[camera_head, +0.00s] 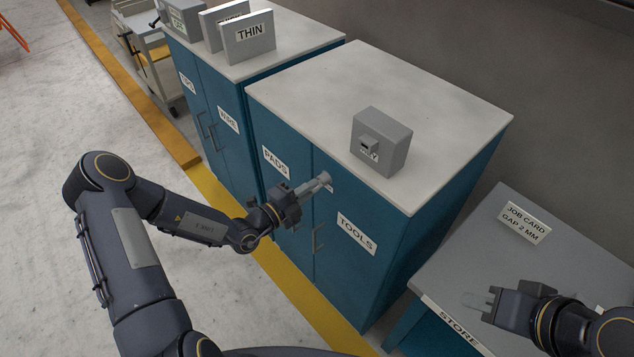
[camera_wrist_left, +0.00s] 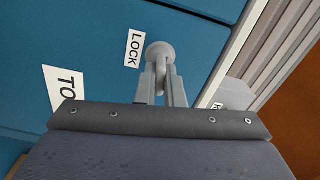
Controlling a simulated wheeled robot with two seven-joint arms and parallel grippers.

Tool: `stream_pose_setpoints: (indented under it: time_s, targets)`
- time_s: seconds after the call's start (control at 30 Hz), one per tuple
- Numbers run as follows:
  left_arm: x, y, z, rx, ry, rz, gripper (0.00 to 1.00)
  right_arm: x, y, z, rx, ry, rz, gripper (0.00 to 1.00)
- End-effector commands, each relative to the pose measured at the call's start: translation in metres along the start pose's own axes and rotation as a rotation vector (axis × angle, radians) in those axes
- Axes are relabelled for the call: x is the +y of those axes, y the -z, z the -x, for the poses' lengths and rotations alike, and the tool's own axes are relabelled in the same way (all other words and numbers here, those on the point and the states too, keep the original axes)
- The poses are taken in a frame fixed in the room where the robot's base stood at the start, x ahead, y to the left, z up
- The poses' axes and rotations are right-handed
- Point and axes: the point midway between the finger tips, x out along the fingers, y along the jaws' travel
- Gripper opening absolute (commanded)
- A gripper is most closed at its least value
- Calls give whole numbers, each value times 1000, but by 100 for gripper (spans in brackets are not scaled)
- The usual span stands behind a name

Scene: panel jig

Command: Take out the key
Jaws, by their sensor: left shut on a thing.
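My left gripper (camera_head: 321,183) is at the upper front of the blue cabinet, by the TOOLS door (camera_head: 345,222). In the left wrist view its two fingers (camera_wrist_left: 161,85) are shut on a round grey knob-like piece (camera_wrist_left: 159,52) beside the LOCK label (camera_wrist_left: 133,48). This piece looks like the head of the key in the lock, but its shaft and the keyhole are hidden. A grey box (camera_head: 390,135) with a small protruding holder and a partly readable label ending in Y stands on the cabinet top. My right gripper (camera_head: 480,303) is over the grey bench, away from the cabinet; its finger gap is unclear.
The cabinet top (camera_head: 330,100) is clear around the box. A second cabinet (camera_head: 215,105) at the left carries a THIN panel (camera_head: 249,38) and other blocks. The grey bench (camera_head: 480,240) at right holds a job card (camera_head: 525,223). Door handles (camera_head: 317,238) stick out below my left gripper.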

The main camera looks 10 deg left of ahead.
Motion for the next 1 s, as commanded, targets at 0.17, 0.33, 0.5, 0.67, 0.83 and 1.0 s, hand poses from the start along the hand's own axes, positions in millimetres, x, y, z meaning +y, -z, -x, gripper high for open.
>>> stream_pose_setpoints:
  time_s: [0.17, 0.33, 0.5, 0.67, 0.83, 1.0]
  targets:
    - [1, 0, 3, -1, -3, 0, 0, -1, 1, 1, 0, 0, 0, 24]
    - [1, 0, 6, -1, -3, -1, 0, -1, 1, 2, 0, 0, 0, 24]
    - [1, 0, 8, -2, -3, -1, 0, -1, 2, 3, 0, 0, 0, 24]
    - [1, -1, 10, -2, -3, -2, 0, -2, 2, 3, 0, 0, 0, 24]
    - [1, -1, 14, -2, -3, -2, 0, -2, 2, 5, 0, 0, 0, 24]
    - [0, 0, 23, -2, -3, -2, 0, -4, 4, 8, 0, 0, 0, 24]
